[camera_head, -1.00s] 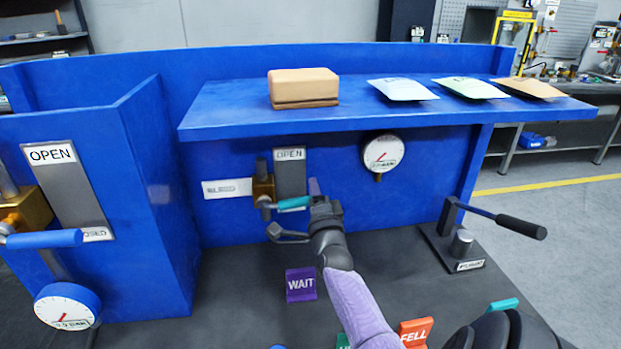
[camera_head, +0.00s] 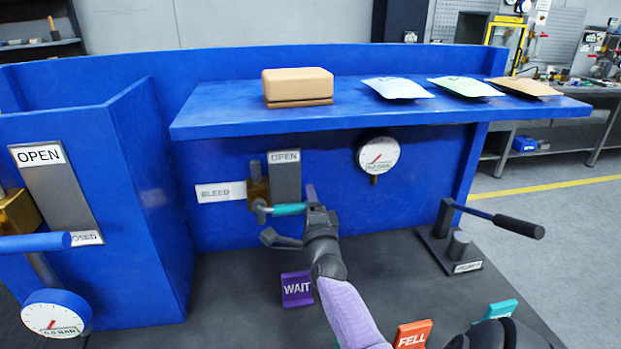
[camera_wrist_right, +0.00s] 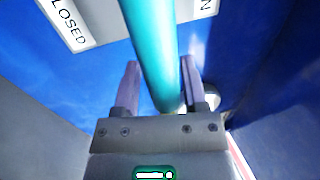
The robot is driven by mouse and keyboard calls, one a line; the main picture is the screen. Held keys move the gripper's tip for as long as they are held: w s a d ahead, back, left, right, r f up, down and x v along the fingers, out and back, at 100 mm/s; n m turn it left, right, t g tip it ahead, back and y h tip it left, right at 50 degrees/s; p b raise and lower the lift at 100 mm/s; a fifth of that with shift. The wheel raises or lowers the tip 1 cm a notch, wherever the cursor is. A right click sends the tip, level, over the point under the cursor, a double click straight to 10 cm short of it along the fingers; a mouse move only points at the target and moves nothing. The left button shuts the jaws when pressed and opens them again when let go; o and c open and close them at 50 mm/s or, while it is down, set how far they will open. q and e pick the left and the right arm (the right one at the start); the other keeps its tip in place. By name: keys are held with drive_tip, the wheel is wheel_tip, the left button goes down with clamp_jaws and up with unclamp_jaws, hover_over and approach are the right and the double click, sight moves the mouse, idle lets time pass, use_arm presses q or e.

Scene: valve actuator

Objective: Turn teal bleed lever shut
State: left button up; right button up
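The teal bleed lever (camera_head: 289,209) sticks out to the right from a brass valve (camera_head: 259,190) on the blue panel, below the OPEN plate and beside the BLEED label (camera_head: 221,192). It is roughly level. My right gripper (camera_head: 293,216) is at the lever with its fingers spread, one above and one below it. In the right wrist view the teal lever (camera_wrist_right: 150,45) runs between the two fingers (camera_wrist_right: 158,95), close to the right finger, with a gap at the left one. Whether a finger touches it cannot be told. My left gripper is not in view.
A blue shelf (camera_head: 220,118) overhangs the valve. A gauge (camera_head: 378,155) is right of it. A purple WAIT tag (camera_head: 297,289) stands below. A black-handled lever (camera_head: 500,222) is at right. A blue side wall (camera_head: 150,200) and blue-handled valve (camera_head: 35,242) are at left.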

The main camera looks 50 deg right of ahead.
drive_tip(key=shift+o, duration=0.5)
drive_tip(key=shift+r, duration=0.1)
drive_tip(key=p+v, duration=0.1)
drive_tip(key=v, duration=0.6)
drive_tip(key=shift+s+a, duration=0.15)
drive_tip(key=shift+a, duration=0.05)
